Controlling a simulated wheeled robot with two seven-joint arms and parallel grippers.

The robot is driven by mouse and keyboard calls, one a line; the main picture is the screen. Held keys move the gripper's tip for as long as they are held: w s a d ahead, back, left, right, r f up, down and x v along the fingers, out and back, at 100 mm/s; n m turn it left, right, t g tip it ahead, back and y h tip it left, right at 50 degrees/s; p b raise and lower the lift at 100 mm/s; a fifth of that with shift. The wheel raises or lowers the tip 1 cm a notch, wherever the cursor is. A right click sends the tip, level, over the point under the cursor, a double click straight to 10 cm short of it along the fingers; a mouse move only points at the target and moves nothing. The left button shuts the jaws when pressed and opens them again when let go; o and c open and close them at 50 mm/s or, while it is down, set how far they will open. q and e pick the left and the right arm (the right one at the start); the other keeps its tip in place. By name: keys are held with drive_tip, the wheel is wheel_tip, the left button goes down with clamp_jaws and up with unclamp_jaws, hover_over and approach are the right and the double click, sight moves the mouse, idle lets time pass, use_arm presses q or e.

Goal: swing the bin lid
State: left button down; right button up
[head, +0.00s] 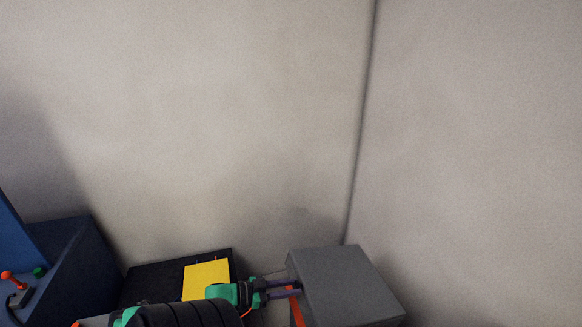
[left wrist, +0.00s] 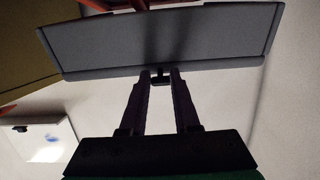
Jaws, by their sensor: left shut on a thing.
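The grey bin lid (head: 345,285) is at the lower right of the head view, near the room corner. A strip of the orange bin (head: 297,310) shows below its left edge. My left gripper (head: 292,287) reaches in from the left and meets that edge. In the left wrist view, the lid (left wrist: 200,40) spans the top as a wide grey panel. The fingers of my left gripper (left wrist: 160,74) are shut on a small dark tab (left wrist: 160,78) at the lid's near edge. My right gripper is not in view.
A black box (head: 150,282) with a yellow panel (head: 206,272) stands behind my left arm. A dark blue cabinet (head: 75,265) with a red-ended lever (head: 12,281) is at the far left. Pale walls (head: 250,120) close off the back and right.

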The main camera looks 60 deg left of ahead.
use_arm(q)
wheel_tip(320, 180, down, 8)
drive_tip(key=s+b, duration=0.1)
drive_tip(key=b, duration=0.6)
drive_tip(key=shift+s+a, duration=0.2)
drive_tip(key=c, duration=0.6)
unclamp_jaws()
drive_tip(key=shift+r+p, duration=0.3)
drive_tip(key=shift+r, duration=0.05)
drive_tip(key=shift+o, duration=0.2)
drive_tip(key=v, duration=1.4)
drive_tip(key=shift+s, duration=0.3)
